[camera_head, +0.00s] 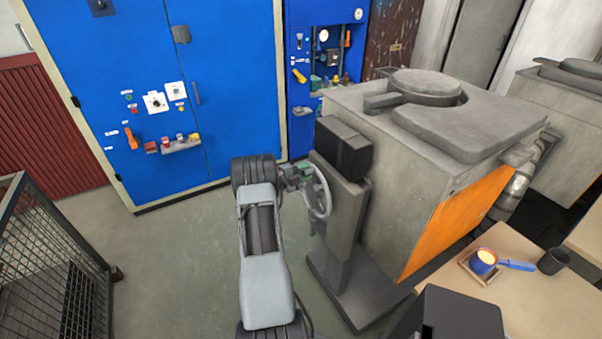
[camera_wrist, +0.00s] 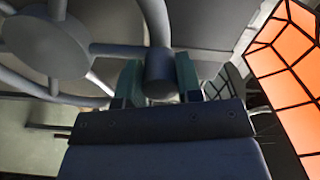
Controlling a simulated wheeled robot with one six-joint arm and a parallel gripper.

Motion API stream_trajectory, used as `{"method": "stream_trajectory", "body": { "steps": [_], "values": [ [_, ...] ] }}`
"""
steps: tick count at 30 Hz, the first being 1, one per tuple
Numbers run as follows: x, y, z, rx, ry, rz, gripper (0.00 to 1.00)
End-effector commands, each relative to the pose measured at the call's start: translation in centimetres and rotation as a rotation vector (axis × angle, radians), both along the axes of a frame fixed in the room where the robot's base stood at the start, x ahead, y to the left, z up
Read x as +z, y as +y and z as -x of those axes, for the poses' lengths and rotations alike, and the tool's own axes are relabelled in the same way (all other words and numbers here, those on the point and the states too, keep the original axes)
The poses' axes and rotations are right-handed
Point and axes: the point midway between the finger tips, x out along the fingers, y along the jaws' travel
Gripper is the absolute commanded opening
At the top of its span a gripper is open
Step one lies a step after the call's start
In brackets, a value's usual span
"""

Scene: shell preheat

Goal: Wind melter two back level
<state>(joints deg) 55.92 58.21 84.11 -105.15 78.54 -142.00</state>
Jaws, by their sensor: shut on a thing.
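The melter (camera_head: 400,150) is a big grey box with an orange side panel, tilted in the head view. Its lid (camera_head: 427,85) lies on top. A spoked handwheel (camera_head: 319,192) stands on the melter's near left side, by a dark gearbox (camera_head: 343,148). My gripper (camera_head: 297,177) reaches the wheel from the left. In the wrist view the wheel's hub and spokes (camera_wrist: 50,45) fill the upper left. The green fingers of my gripper (camera_wrist: 159,80) are shut on the wheel's dark round handle knob (camera_wrist: 159,72). No number shows on the melter.
A blue cabinet (camera_head: 230,80) with switches stands behind. A second grey furnace (camera_head: 565,120) is at the right. A mesh cage (camera_head: 45,260) stands left; floor between is clear.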

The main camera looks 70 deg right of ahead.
Motion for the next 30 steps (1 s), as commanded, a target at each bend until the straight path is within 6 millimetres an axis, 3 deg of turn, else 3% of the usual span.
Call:
{"method": "stream_trajectory", "body": {
  "steps": [8, 9, 16, 25, 30],
  "values": [
    [0.2, -0.1, -0.1, 0.003, 0.002, 0.003, 0.00],
    [0.2, -0.1, -0.1, 0.003, 0.001, 0.003, 0.35],
    [0.1, 0.0, -0.3, 0.006, 0.001, 0.001, 0.57],
    [0.0, 0.2, -0.4, 0.005, 0.000, 0.000, 0.58],
    [-0.1, 1.7, -1.6, 0.008, 0.000, 0.002, 0.58]
  ]
}}
